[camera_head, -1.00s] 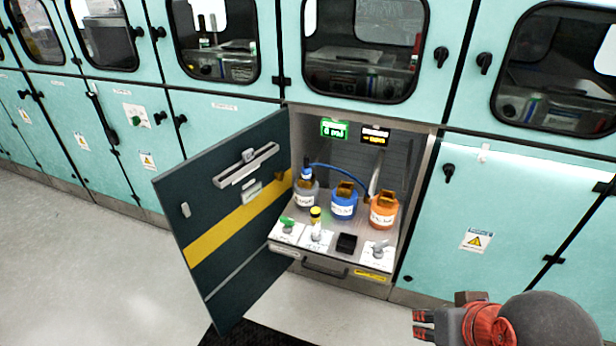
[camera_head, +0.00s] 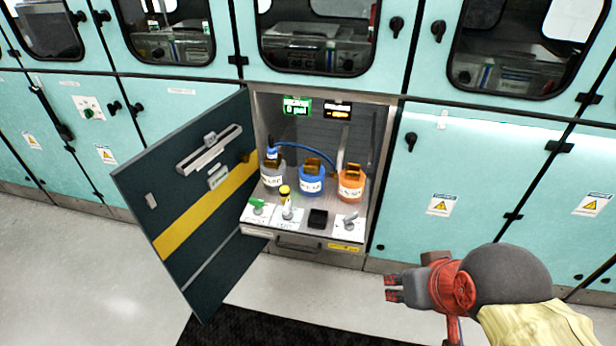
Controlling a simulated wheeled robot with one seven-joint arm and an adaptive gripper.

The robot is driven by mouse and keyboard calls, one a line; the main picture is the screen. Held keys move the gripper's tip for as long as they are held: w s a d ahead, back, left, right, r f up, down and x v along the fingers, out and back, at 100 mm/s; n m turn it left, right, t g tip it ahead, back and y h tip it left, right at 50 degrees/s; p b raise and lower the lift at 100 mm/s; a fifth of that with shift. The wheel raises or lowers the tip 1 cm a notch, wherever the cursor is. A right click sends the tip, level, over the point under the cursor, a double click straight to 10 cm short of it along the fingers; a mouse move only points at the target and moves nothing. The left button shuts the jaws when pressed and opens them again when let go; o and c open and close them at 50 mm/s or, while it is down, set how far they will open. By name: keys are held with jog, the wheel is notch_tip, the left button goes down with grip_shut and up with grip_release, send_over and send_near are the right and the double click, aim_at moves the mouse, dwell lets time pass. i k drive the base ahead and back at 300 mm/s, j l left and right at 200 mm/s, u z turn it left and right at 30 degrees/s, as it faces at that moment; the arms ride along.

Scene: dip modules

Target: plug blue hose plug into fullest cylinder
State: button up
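A blue hose plug (camera_head: 272,153) sits at the top of the grey cylinder (camera_head: 273,175), the left of three in the open cabinet. Its blue hose (camera_head: 294,147) arches right behind the blue cylinder (camera_head: 312,181). An orange cylinder (camera_head: 350,186) stands at the right. The labels are too small to read, so I cannot tell which cylinder is fullest. My gripper (camera_head: 390,288) is at the lower right, outside the cabinet and well apart from the plug. Its red fingers point left and hold nothing visible; their opening is unclear.
The dark cabinet door (camera_head: 200,205) with a yellow stripe stands open to the left. A green display (camera_head: 297,106) reading 0 psi and an orange-lit display (camera_head: 337,109) hang above the cylinders. Valve handles line the front panel (camera_head: 290,226).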

aim_at(312, 173)
jog(key=i+j+u, duration=0.2)
jog(key=i+j, duration=0.15)
jog(key=i+j+u, duration=0.2)
jog(key=i, duration=0.4)
jog(key=i+j+u, duration=0.25)
jog(key=i, duration=0.3)
